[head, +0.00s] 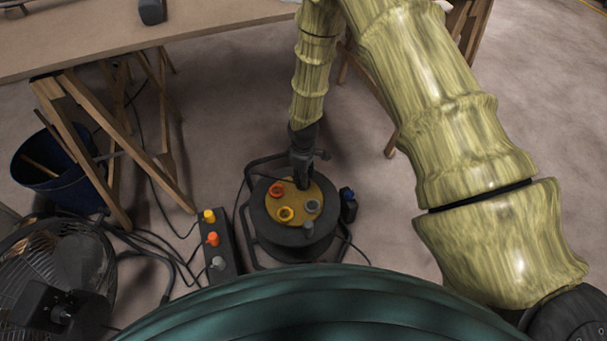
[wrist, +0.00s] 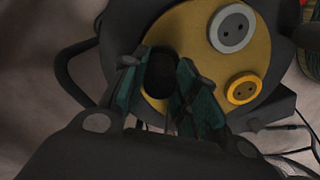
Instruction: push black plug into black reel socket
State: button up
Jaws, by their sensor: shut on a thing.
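The cable reel (head: 262,226) stands on the floor with its yellow socket face (head: 297,196) upward. My gripper (head: 302,180) points down over the far part of this face. In the wrist view my gripper (wrist: 160,78) is shut on the black plug (wrist: 162,70), a dark rounded body between the two fingers. The plug and fingers cover the black socket, so I cannot tell how deep the plug sits or whether it touches. A grey socket (wrist: 233,28) and a yellow socket (wrist: 243,88) are uncovered. A red socket (head: 277,190) shows at the left of the face.
A power strip (head: 221,245) with yellow, orange and grey plugs lies left of the reel. A blue-topped black piece (head: 348,206) is at its right. A fan (head: 65,270), loose cables, a blue bucket (head: 62,180) and a trestle table (head: 130,45) stand around. Floor to the right is clear.

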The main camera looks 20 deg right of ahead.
jog(key=shift+f, duration=0.2)
jog(key=o, duration=1)
jog(key=shift+o, duration=0.2)
notch_tip(320, 180, up, 12)
dwell(0.5)
